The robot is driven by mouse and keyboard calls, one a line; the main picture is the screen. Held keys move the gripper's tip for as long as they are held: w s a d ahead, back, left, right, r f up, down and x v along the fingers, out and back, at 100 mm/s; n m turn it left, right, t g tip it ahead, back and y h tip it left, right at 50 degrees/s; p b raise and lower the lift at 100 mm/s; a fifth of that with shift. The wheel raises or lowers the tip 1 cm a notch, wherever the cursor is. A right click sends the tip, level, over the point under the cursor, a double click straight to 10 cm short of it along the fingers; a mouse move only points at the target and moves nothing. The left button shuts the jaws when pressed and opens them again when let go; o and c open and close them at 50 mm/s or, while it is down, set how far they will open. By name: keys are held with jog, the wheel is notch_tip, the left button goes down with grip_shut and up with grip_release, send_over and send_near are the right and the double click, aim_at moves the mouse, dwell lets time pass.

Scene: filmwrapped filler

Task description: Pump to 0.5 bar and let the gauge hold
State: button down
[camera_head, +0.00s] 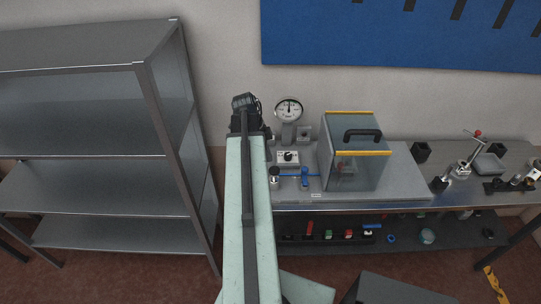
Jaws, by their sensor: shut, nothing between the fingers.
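A round white dial gauge (289,109) stands upright on a grey post at the back of the bench. Its needle is too small to read. Below it is a small white box with a black knob (288,157). A blue hose with a blue valve (305,176) runs towards a clear box (366,165) with yellow edges and a black handle. A small dark-topped cylinder (275,178) stands at the hose's left end. I cannot tell which part is the pump. My gripper (246,101), black at the arm's far end, is shut and empty, left of the gauge and apart from it.
A grey metal shelf unit (95,190) with bare shelves stands at the left. Small tools and black blocks (421,151) occupy the bench's right side. A lower shelf (460,236) holds several small parts. A blue board (400,35) hangs on the wall.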

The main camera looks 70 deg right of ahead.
jog(key=p+v, duration=0.2)
jog(key=v, duration=0.2)
jog(key=shift+w+r, duration=0.1)
jog(key=shift+r, duration=0.15)
